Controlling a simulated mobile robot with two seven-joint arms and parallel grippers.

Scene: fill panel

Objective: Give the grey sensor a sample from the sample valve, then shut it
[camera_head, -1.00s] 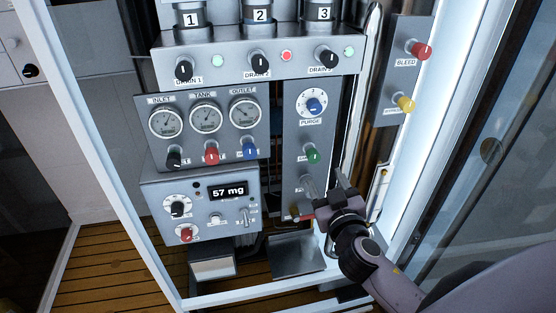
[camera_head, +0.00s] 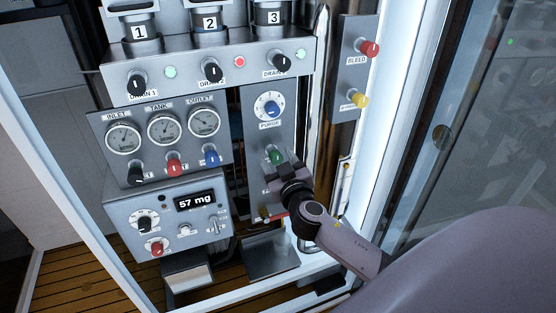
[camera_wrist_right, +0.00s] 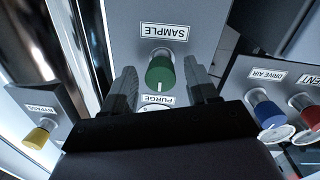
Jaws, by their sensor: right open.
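The sample valve is a green knob (camera_head: 275,156) low on the narrow grey panel, below the blue purge knob (camera_head: 272,109). In the right wrist view the green knob (camera_wrist_right: 159,72), with a white mark, is beside an upside-down SAMPLE label (camera_wrist_right: 162,33). My right gripper (camera_head: 280,167) is open at the knob, with one finger on each side of it in the wrist view. I cannot tell if they touch it. A grey box (camera_head: 168,218) with a display reading 57 mg (camera_head: 195,201) stands to the left; I cannot tell whether it is the grey sensor. My left gripper is not in view.
Three dials (camera_head: 163,131) sit above black, red and blue knobs (camera_head: 174,167). Drain knobs (camera_head: 211,71) and lamps are higher up. Red bleed (camera_head: 369,47) and yellow bypass (camera_head: 359,100) knobs are at the right. A metal tray (camera_head: 271,258) lies below the sample panel.

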